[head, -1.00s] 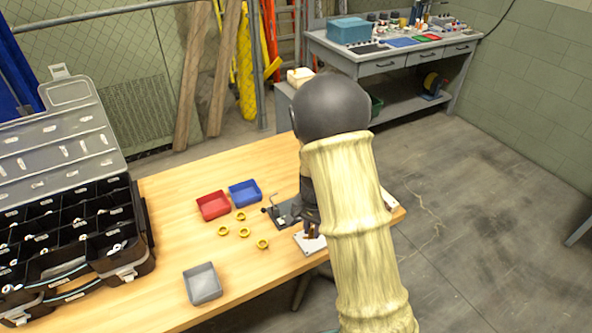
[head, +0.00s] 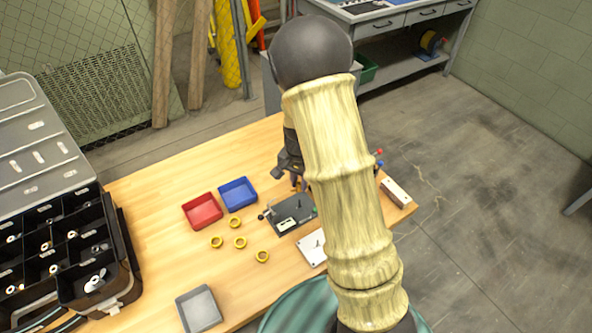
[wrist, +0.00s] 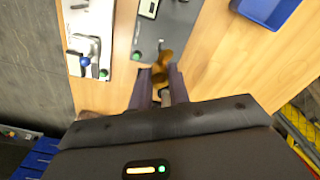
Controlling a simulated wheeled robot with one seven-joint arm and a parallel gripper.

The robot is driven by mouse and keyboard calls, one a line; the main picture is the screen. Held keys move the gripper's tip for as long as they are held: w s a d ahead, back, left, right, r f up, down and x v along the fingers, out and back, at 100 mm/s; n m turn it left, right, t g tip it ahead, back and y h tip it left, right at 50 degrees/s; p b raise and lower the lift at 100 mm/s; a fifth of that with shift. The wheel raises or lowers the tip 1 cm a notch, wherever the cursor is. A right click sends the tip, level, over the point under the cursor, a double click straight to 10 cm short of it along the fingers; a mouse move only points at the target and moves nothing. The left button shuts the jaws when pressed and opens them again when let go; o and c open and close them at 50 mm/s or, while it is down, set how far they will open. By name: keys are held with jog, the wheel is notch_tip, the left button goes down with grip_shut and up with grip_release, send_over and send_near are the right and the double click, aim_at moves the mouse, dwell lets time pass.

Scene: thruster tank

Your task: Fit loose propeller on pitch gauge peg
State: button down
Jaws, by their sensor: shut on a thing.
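My gripper (wrist: 160,92) is shut on a brass-coloured propeller (wrist: 160,70), seen between and just beyond the fingertips in the wrist view. In the head view the gripper (head: 297,184) is partly behind my arm, beyond the gauge plate. A dark grey plate (head: 290,213) with a thin upright pin, a small clamp and a green knob looks like the pitch gauge. It also shows in the wrist view (wrist: 145,35), just ahead of the propeller. The propeller appears apart from the pin, but its exact height is unclear.
Several brass rings (head: 240,242) lie left of the gauge. Red (head: 202,211), blue (head: 238,194) and grey (head: 199,309) trays and a black compartment case (head: 85,250) share the table. A white pinned plate (head: 312,248) is nearer. A pale knobbed fixture (wrist: 90,35) stands beside the gauge.

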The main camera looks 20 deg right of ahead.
aim_at(299, 190)
dwell(0.4)
jog(key=shift+f+b, duration=1.95)
jog(key=shift+f, duration=0.05)
jog(key=shift+r, duration=0.1)
jog(key=shift+f+b, duration=1.1)
jog(key=shift+f, duration=1.65)
dwell(0.8)
jog(key=c, duration=1.2)
grip_release()
jog(key=shift+c, duration=0.2)
notch_tip(299, 190, up, 17)
jog(key=p, duration=0.1)
jog(key=shift+r, duration=0.2)
